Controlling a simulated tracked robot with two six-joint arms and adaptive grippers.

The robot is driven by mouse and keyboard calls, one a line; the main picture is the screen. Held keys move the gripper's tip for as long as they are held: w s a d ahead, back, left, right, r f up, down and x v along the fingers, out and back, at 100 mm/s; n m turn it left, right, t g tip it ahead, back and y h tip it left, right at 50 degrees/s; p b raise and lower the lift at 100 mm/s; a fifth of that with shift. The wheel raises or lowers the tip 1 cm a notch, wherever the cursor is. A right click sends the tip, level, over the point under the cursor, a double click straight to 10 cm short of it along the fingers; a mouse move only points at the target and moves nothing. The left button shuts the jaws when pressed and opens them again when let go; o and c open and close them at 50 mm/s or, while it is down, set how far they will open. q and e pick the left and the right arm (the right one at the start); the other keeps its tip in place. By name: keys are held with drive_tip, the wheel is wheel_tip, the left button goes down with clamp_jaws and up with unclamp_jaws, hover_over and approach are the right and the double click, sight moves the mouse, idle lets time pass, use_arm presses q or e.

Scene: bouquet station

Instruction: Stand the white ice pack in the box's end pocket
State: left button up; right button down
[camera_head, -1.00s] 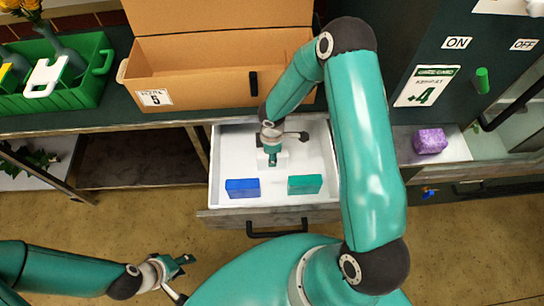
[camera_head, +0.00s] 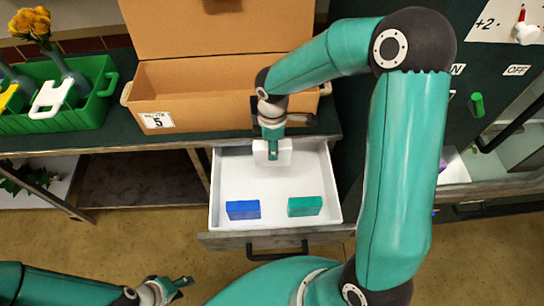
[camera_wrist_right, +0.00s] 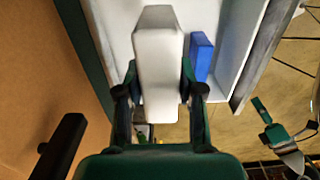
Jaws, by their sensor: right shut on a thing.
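The white ice pack (camera_head: 286,151) is in my right gripper (camera_head: 272,152), above the back of the open drawer. In the right wrist view the pack (camera_wrist_right: 158,60) sits between both fingers of the right gripper (camera_wrist_right: 158,85), covering part of the drawer behind it. The open cardboard box (camera_head: 205,97) stands on the counter behind the drawer, labelled 5. Its end pocket cannot be made out, and my right arm covers part of its right end. My left gripper (camera_head: 180,284) is low at the front left, empty, with its fingers apart.
The white drawer (camera_head: 270,185) holds a blue block (camera_head: 243,209) and a green block (camera_head: 305,206). A green crate (camera_head: 92,112) with flowers (camera_head: 30,22) stands left of the box. A dark cabinet with an OFF label (camera_head: 516,70) is at the right.

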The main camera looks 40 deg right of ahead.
sight(257, 148)
wheel_tip(257, 148, up, 2)
drive_tip(key=shift+r, duration=0.1)
drive_tip(key=shift+a, duration=0.4)
drive_tip(key=shift+n, duration=0.3)
drive_tip(key=a+f, duration=0.1)
drive_tip(key=w+a+f, duration=0.1)
drive_tip(key=a, duration=0.1)
drive_tip(key=shift+w+a, duration=0.15)
drive_tip(key=w+a+m, duration=0.1)
drive_tip(key=m, duration=0.3)
drive_tip(key=w+a+f+m, duration=0.1)
drive_tip(key=w+m, duration=0.1)
drive_tip(key=m, duration=0.2)
drive_tip(key=w+a+f+m, duration=0.1)
drive_tip(key=m, duration=0.3)
drive_tip(key=shift+w+a, duration=0.15)
drive_tip(key=shift+a, duration=0.05)
